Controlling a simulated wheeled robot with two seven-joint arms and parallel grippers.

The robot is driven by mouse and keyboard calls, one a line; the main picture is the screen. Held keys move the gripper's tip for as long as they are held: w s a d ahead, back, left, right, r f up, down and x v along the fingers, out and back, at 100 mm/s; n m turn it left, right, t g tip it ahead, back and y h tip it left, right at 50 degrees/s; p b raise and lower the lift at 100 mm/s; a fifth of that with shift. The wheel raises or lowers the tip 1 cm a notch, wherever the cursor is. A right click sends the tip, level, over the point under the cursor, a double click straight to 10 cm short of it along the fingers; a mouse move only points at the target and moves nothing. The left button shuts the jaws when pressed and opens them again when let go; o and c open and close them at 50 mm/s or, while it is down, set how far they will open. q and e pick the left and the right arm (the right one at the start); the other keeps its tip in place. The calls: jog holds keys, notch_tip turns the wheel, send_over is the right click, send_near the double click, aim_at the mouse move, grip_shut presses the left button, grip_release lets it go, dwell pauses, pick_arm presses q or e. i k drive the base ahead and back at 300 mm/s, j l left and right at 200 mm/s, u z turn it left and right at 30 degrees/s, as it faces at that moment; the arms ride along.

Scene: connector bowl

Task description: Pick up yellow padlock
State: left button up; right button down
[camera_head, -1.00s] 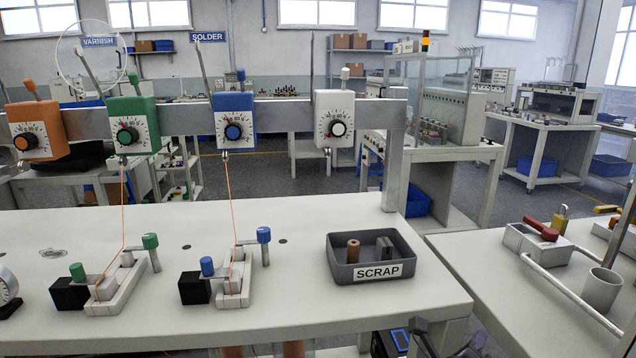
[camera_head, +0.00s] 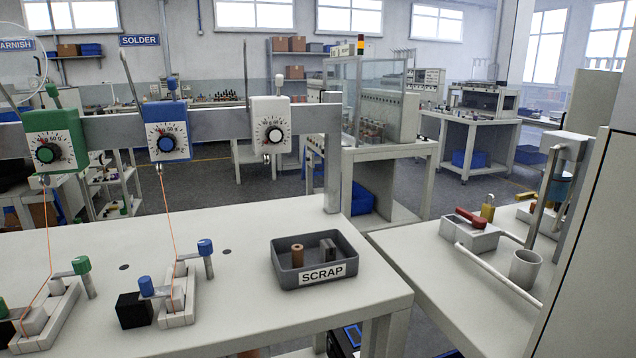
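A small yellow padlock (camera_head: 488,212) stands on the right-hand bench, just behind a light grey box with a red lever handle (camera_head: 470,218). It looks upright, and its lower part is partly hidden by the box. Neither of my grippers shows in the view.
A grey SCRAP tray (camera_head: 290,279) with small parts sits on the near white bench (camera_head: 240,318). A grey cup (camera_head: 525,268) and pale rails (camera_head: 497,270) lie near the padlock. A tall grey cabinet (camera_head: 590,250) stands at the right edge. A gap separates the two benches.

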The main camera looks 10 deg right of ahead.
aim_at(488, 211)
jog(key=k+l+u, duration=0.1)
jog(key=k+l, duration=0.3)
jog(key=l, duration=0.2)
jog(key=k+l+u, duration=0.1)
jog(key=k+l, duration=0.3)
jog(key=l, duration=0.15)
jog(key=l+u, duration=0.1)
jog(key=l, duration=0.35)
jog(key=k+l+u, duration=0.1)
jog(key=l, duration=0.75)
jog(key=k+l+u, duration=0.15)
jog(key=l, duration=0.3)
jog(key=l+u, duration=0.1)
jog(key=l, duration=0.35)
jog(key=k+l+u, duration=0.1)
jog(key=l, duration=0.3)
jog(key=k+l+u, duration=0.1)
jog(key=l, duration=0.3)
jog(key=k+l+u, duration=0.1)
jog(key=l, duration=0.75)
jog(key=k+l+u, duration=0.15)
jog(key=l, duration=0.3)
jog(key=k+l, duration=0.1)
jog(key=l, duration=0.4)
jog(key=k+l+u, duration=0.1)
jog(key=l, duration=0.35)
jog(key=k+l, duration=0.1)
jog(key=l, duration=0.35)
jog(key=u, duration=0.05)
